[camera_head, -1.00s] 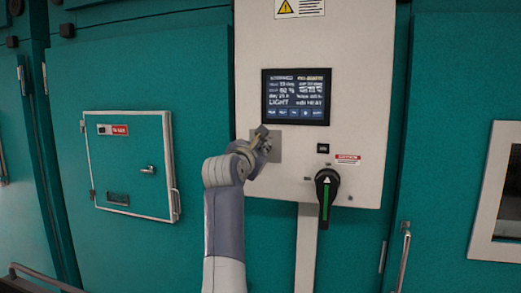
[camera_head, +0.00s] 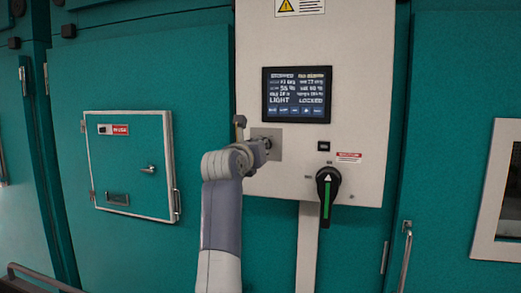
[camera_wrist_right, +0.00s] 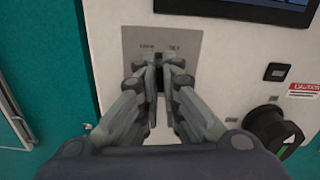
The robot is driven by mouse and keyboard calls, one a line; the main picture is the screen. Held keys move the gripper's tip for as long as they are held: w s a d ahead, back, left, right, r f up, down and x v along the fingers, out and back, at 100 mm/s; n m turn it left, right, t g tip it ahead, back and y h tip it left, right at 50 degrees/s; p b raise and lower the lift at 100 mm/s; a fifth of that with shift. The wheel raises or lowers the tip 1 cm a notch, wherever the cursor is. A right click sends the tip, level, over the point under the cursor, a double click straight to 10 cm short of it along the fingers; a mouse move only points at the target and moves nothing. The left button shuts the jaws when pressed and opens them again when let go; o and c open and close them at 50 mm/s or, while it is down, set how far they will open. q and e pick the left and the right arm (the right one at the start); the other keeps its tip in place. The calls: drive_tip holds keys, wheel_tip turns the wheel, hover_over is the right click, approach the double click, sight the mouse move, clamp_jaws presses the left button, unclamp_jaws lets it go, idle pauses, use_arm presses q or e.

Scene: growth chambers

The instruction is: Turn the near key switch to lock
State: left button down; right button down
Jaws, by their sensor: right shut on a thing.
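The near key switch sits on a grey plate (camera_head: 276,153) below the screen of the white control panel. In the right wrist view the plate (camera_wrist_right: 186,45) carries two small labels, too blurred to read surely. My right gripper (camera_head: 262,143) is at the plate. In the wrist view its two fingers (camera_wrist_right: 160,68) are shut on the dark key (camera_wrist_right: 158,60), which is mostly hidden between them. The screen (camera_head: 296,96) reads LIGHT at left and LOCKED at right. My left gripper is in neither view.
A black rotary handle with a green stripe (camera_head: 327,195) is on the panel right of the switch. A small teal hatch (camera_head: 130,168) is at left. A door handle (camera_head: 404,255) and a window are at right.

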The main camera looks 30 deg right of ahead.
drive_tip(key=shift+n, duration=2.2)
drive_tip(key=c, duration=1.8)
unclamp_jaws()
drive_tip(key=shift+w, duration=0.15)
wheel_tip(320, 180, up, 10)
drive_tip(key=shift+f, duration=0.1)
